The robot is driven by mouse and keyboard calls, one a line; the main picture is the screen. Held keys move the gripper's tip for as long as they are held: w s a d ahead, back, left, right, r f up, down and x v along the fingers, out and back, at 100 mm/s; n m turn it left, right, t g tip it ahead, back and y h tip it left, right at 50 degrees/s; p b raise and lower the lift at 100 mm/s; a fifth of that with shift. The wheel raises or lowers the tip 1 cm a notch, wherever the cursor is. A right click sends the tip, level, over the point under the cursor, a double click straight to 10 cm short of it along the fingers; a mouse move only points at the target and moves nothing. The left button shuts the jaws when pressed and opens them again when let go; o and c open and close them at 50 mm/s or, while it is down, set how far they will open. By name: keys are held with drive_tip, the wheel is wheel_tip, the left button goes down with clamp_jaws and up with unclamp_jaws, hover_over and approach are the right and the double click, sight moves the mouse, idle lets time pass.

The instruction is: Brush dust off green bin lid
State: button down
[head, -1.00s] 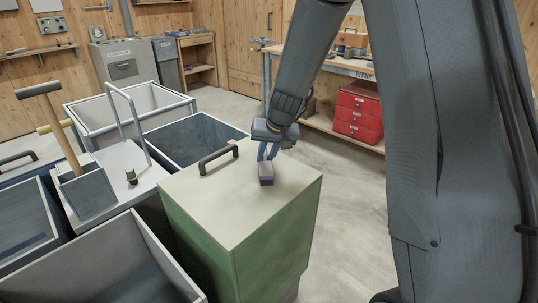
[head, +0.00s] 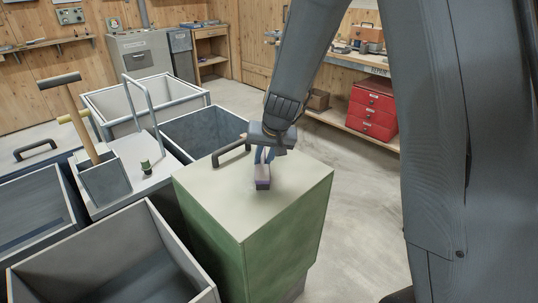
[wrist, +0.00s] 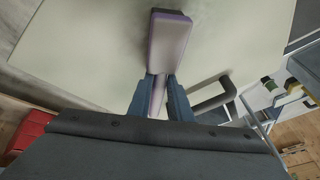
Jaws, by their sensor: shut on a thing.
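The green bin (head: 265,252) stands in front of me with its pale, dusty-looking lid (head: 222,203) closed. A dark handle (head: 231,152) is fixed at the lid's far left edge. My gripper (head: 264,156) is over the lid, right of the handle, and is shut on a brush with a purple-edged block. The brush (head: 262,178) points down at the lid; I cannot tell whether it touches. In the wrist view the fingers (wrist: 160,98) clasp the narrow grip of the brush (wrist: 168,42), with the pale lid behind it. The bristles are hidden there.
Open grey bins (head: 118,240) stand left of the green bin, with another dark open bin (head: 203,128) behind it. A small green-and-black object (head: 146,166) sits on a grey top. A red drawer unit (head: 373,108) stands at the right; the floor before it is clear.

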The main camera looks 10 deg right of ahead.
drive_tip(key=shift+s+a+f+p, duration=0.1)
drive_tip(key=shift+s+a+p, duration=0.3)
drive_tip(key=shift+s+a, duration=0.4)
drive_tip(key=shift+s+a+f+p, duration=0.1)
drive_tip(key=shift+s+a+p, duration=0.35)
drive_tip(key=shift+a, duration=0.45)
drive_tip(key=shift+s+a+r+p, duration=0.15)
drive_tip(key=shift+s+a+p, duration=0.25)
drive_tip(key=shift+s+a, duration=0.25)
drive_tip(key=shift+s+a+r+p, duration=0.1)
drive_tip(key=shift+s+a+p, duration=0.3)
drive_tip(key=shift+a, duration=0.45)
drive_tip(key=shift+w+a+p, duration=0.45)
drive_tip(key=shift+w+p, duration=0.3)
drive_tip(key=shift+w, duration=0.05)
drive_tip(key=shift+w+d+f+b, duration=0.1)
drive_tip(key=shift+w+d+b, duration=0.65)
drive_tip(key=shift+d, duration=0.25)
drive_tip(key=shift+w+d+b, duration=0.6)
drive_tip(key=shift+d+b, duration=0.15)
drive_tip(key=shift+d, duration=0.2)
drive_tip(key=shift+w+d+f+b, duration=0.1)
drive_tip(key=shift+w+d+b, duration=0.65)
drive_tip(key=shift+d, duration=0.25)
drive_tip(key=shift+w+d+r+b, duration=0.1)
drive_tip(key=shift+w+d+b, duration=0.45)
drive_tip(key=shift+d, duration=0.35)
drive_tip(key=shift+w+d+r+b, duration=0.1)
drive_tip(key=shift+w+d+b, duration=0.4)
drive_tip(key=shift+d, duration=0.35)
